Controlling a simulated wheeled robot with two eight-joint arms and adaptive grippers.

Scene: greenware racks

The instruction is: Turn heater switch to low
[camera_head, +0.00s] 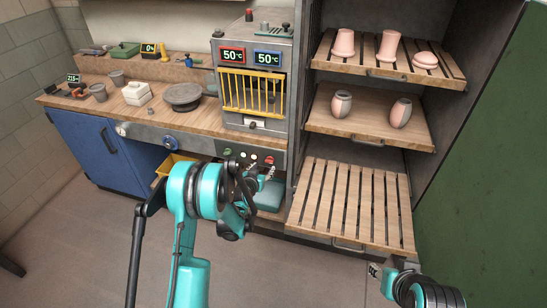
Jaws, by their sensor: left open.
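A grey heater cabinet (278,98) stands at the back centre, with a red and a blue display that both read 50 °C. Below its yellow-barred door is a control panel (235,145) with a row of small round green, white and red controls. I cannot tell which control is the heater switch or how it is set. My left gripper (268,170) is open just in front of the panel's right end, near the red control (269,160); contact cannot be made out. My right gripper (375,270) shows only partly at the bottom right, and its jaws are unclear.
A rack at the right holds pink pots on its upper shelf (388,72) and two vases on its middle shelf (368,115). The slatted lower shelf (350,205) is empty. The wooden counter (160,115) at the left holds pots and a turntable (183,94).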

